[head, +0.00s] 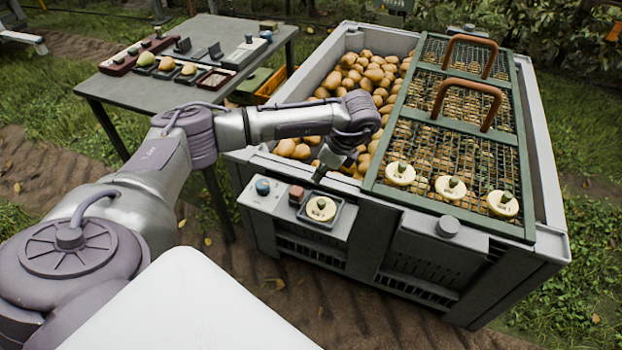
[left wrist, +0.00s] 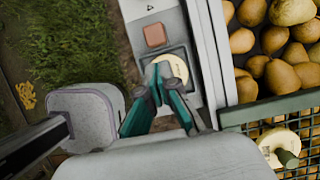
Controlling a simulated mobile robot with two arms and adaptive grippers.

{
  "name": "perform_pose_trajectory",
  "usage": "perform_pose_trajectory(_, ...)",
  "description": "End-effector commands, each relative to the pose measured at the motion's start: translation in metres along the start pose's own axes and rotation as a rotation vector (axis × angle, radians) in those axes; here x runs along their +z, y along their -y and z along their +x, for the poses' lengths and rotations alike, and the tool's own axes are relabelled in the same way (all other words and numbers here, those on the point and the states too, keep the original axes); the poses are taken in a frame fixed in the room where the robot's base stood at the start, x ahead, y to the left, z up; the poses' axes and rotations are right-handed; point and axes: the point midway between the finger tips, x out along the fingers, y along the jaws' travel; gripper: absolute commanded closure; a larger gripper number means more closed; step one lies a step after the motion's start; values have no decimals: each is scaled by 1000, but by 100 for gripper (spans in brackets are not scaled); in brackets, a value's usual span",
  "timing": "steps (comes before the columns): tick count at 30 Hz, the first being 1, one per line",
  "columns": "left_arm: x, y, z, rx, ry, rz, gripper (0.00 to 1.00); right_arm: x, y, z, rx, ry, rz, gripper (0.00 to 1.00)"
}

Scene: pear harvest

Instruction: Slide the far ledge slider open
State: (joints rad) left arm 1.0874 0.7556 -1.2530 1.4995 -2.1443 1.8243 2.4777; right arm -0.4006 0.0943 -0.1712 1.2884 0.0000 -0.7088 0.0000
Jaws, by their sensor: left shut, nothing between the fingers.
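My left gripper (head: 322,172) hangs over the near wall of the crate, above the ledge panel (head: 252,199). It is shut and empty. In the left wrist view the teal fingers (left wrist: 159,74) overlap a round cream disc in a dark square frame; I cannot tell whether they touch it. The cream disc (head: 321,209) has a dark stem-like top. A brown square block (head: 296,194) and a blue round knob (head: 263,186) sit beside it. A grey knob (head: 448,226) stands on another ledge to the right. I cannot tell which part is the far ledge slider. My right gripper is out of view.
A grey crate (head: 551,180) holds many pears (head: 300,150). A green-framed mesh lid (head: 525,150) with two orange handles covers its right side, with three cream discs along its near edge. A grey table (head: 150,95) with trays and pears stands back left.

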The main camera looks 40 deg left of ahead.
Motion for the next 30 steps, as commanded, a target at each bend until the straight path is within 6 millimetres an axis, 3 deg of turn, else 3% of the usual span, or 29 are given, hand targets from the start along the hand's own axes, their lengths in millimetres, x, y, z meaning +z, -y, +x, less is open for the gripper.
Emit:
perform_pose_trajectory(3,-2,0,-22,-3,-2,1,100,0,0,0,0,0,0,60)
perform_pose_trajectory(9,-2,0,-40,-1,-3,3,100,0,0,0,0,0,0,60)
perform_pose_trajectory(26,-2,0,-42,0,-2,3,100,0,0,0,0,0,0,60)
perform_pose_trajectory(30,-19,-5,-39,1,-55,54,100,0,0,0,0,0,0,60)
